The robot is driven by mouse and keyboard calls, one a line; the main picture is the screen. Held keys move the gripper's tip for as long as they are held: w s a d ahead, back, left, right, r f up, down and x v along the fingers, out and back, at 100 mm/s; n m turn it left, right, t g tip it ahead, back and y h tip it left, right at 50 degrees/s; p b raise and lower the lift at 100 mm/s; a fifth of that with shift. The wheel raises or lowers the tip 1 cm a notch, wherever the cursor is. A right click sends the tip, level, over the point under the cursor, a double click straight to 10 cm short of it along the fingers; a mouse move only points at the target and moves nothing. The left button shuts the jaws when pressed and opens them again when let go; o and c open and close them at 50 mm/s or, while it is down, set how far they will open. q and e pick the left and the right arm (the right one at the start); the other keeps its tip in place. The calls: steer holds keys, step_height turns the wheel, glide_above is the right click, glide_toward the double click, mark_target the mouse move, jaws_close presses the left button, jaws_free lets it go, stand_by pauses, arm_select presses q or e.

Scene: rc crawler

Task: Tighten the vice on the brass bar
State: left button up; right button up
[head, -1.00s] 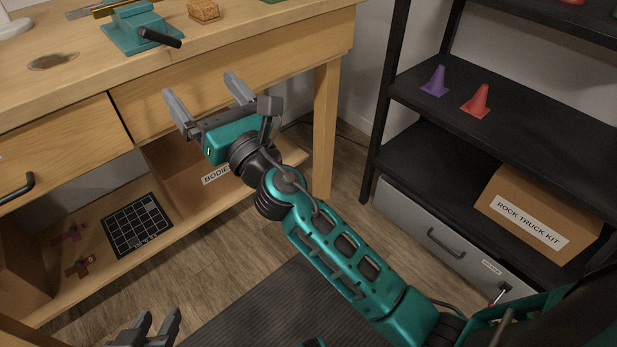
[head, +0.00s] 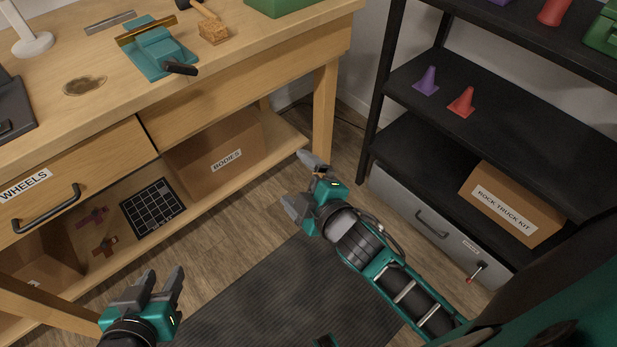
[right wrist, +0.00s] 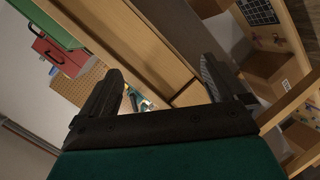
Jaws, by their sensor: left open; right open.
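The teal vice (head: 160,55) sits on the wooden workbench near its front edge, with its black handle (head: 180,69) pointing out to the right. The brass bar (head: 147,30) lies across the top of the vice. In the right wrist view a bit of teal, probably the vice (right wrist: 140,100), shows between the fingers. My right gripper (head: 301,182) is open and empty, below and to the right of the vice, in front of the bench. My left gripper (head: 161,283) is open and empty, low in front of the bench.
The workbench (head: 85,55) holds a wooden-headed mallet (head: 213,29) and a green case (head: 285,4). Beneath are a drawer (head: 60,180) and a box marked BODIES (head: 215,150). A black shelf (head: 480,115) with cones stands on the right.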

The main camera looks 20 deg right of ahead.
arm_select(q)
steer(key=shift+r+p, duration=0.5)
steer(key=shift+r, duration=0.3)
arm_select(e)
steer(key=m, duration=0.1)
steer(key=s+m, duration=0.1)
steer(key=s+g, duration=0.1)
steer(key=shift+s+d+f+m, duration=0.2)
steer(key=shift+d+f+m, duration=0.15)
steer(key=shift+d+m, duration=0.05)
steer(key=shift+c, duration=0.2)
